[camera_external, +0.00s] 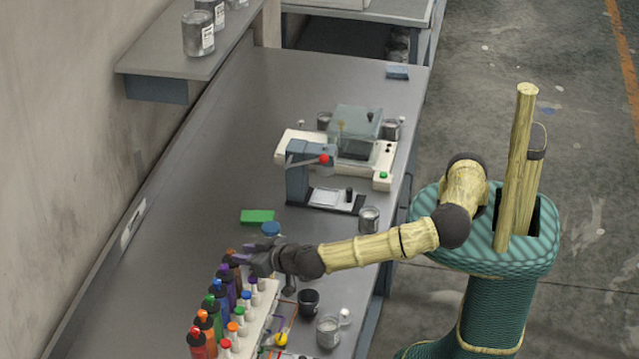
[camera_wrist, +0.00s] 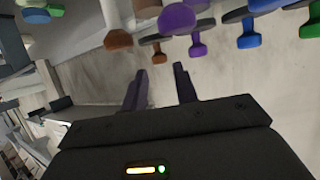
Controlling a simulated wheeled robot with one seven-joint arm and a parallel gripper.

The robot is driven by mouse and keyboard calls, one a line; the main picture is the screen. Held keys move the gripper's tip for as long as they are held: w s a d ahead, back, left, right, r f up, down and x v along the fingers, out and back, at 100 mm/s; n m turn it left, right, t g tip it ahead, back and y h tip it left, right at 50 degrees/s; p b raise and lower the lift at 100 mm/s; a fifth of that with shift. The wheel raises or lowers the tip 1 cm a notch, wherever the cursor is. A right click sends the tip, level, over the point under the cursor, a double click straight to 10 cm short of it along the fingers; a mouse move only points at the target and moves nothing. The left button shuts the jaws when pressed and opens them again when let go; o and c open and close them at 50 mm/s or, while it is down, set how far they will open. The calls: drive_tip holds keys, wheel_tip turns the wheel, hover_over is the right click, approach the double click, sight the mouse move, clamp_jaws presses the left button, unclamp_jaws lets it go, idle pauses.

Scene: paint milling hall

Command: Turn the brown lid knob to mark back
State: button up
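A row of colored bottles stands at the front of the bench. The brown bottle (camera_external: 236,276) is at its far end, with a brown knob (camera_external: 230,253) on top, close beside my fingers. My gripper (camera_external: 236,260) reaches in from the right over the far end of the row. In the wrist view the picture is upside down, and my gripper (camera_wrist: 162,67) shows two dark fingers apart with nothing between them. I cannot make out any marks around the knob.
A purple bottle (camera_external: 227,284) stands right beside the brown one. A white rack (camera_external: 262,300) of small capped vials is alongside. A green block (camera_external: 257,216), a blue-lidded jar (camera_external: 271,229) and a black cup (camera_external: 308,300) are near.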

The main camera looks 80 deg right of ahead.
sight(231, 251)
drive_tip(key=p+x, duration=0.1)
drive_tip(key=x, duration=0.4)
drive_tip(key=shift+w+d+f, duration=0.15)
drive_tip(key=shift+w+f, duration=0.05)
drive_tip(key=shift+w, duration=0.1)
clamp_jaws()
drive_tip(key=shift+f+n+y+b, duration=0.1)
drive_tip(key=shift+n+y+b, duration=0.3)
drive_tip(key=shift+b, duration=0.3)
